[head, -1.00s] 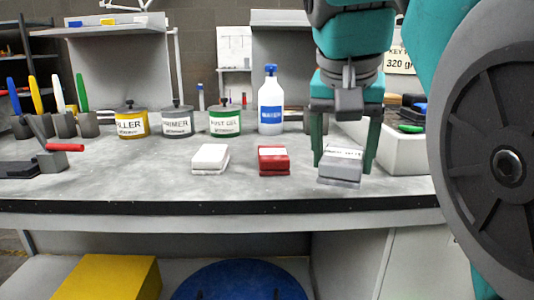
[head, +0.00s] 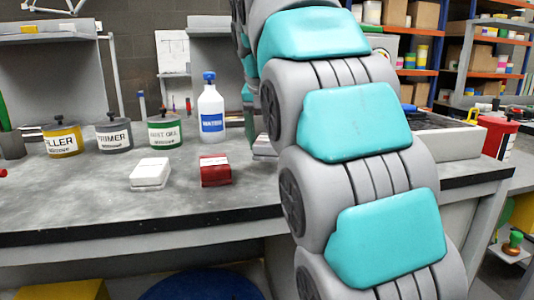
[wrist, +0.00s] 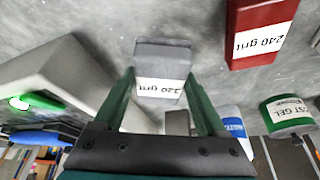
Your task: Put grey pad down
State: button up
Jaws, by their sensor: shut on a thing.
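The grey pad (wrist: 163,66), a block with a white grit label, sits between the fingertips of my gripper (wrist: 160,80) in the wrist view. My gripper is shut on it. In the head view only a sliver of the grey pad (head: 264,147) shows at the left edge of my arm, right of the red pad and a little farther back. My arm hides most of the gripper there. The red pad (head: 215,170) and the white pad (head: 150,173) lie apart on the grey bench (head: 90,205). I cannot tell whether the grey pad touches the bench.
Filler (head: 62,141), primer (head: 114,134) and green-banded (head: 164,132) tins and a white bottle (head: 211,110) stand behind the pads. A pale box-like tray (wrist: 55,85) is close beside my gripper in the wrist view. Bare bench lies in front of the pads.

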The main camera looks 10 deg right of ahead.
aim_at(268, 142)
jog(key=shift+f, duration=1.75)
jog(key=shift+f, duration=0.1)
jog(key=o, duration=1.1)
jog(key=shift+o, duration=0.2)
jog(key=shift+v, duration=2.65)
jog(key=p+v, duration=0.2)
jog(key=shift+r, duration=0.25)
jog(key=shift+s, duration=0.1)
